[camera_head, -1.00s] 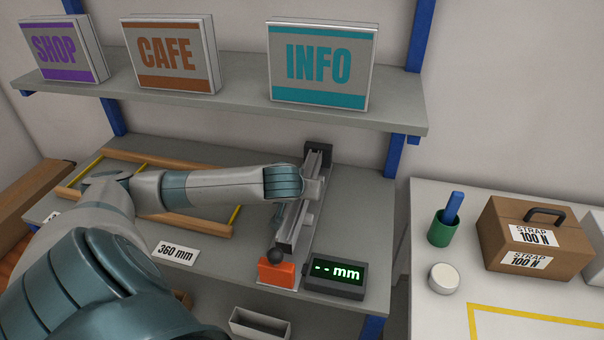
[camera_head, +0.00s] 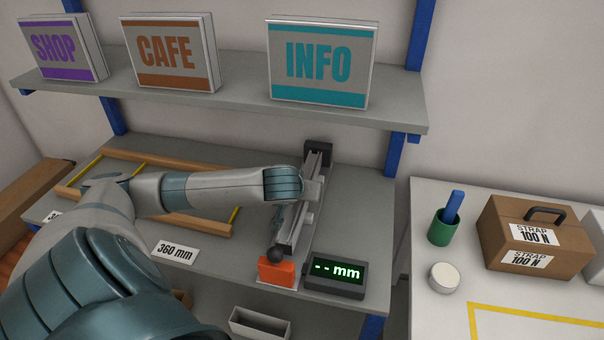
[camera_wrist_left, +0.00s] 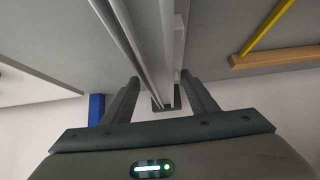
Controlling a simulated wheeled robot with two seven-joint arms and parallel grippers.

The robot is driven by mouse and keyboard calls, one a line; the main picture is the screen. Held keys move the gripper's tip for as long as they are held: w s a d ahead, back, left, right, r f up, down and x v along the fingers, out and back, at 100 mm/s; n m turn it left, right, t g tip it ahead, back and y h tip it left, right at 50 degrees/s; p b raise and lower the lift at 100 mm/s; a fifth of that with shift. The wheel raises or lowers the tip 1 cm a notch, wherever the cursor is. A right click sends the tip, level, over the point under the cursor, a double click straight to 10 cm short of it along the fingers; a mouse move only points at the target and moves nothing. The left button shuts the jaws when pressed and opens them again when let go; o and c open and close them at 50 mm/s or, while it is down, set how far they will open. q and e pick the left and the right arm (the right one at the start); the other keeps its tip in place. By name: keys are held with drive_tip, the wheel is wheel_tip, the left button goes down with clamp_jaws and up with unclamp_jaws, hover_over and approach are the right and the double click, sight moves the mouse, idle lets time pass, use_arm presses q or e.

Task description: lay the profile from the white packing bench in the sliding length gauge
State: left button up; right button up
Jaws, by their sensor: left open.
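The sliding length gauge (camera_head: 291,225) stands on the grey bench, a long grey rail with a dark end block at the back and an orange block (camera_head: 276,272) with a black knob at the front. Its display (camera_head: 336,274) reads "-- mm". My left gripper is over the gauge, hidden mostly by its own wrist in the head view. In the left wrist view its fingers (camera_wrist_left: 160,77) are apart, one on each side of the long grey bars (camera_wrist_left: 148,40). I cannot tell the profile apart from the gauge rail there. My right gripper is not in view.
The white packing bench (camera_head: 425,200) at right holds a green cup (camera_head: 443,228), a white round tub (camera_head: 444,278), a brown strap case (camera_head: 533,236) and a yellow outline (camera_head: 535,314). A wooden frame (camera_head: 180,160) and a "360 mm" label (camera_head: 176,251) lie left of the gauge. A sign shelf (camera_head: 225,100) overhangs.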

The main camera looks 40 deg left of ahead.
use_arm(q)
drive_tip(key=b+v, duration=0.1)
drive_tip(key=v, duration=0.7)
drive_tip(key=shift+s+d+r, duration=0.1)
drive_tip(key=shift+s+r, duration=0.1)
drive_tip(key=p+v, duration=0.2)
drive_tip(key=v, duration=0.1)
drive_tip(key=shift+r, duration=0.4)
drive_tip(key=p+v, duration=0.5)
drive_tip(key=p, duration=0.6)
drive_tip(key=shift+s+f, duration=0.15)
drive_tip(key=shift+s, duration=0.05)
drive_tip(key=shift+d, duration=0.1)
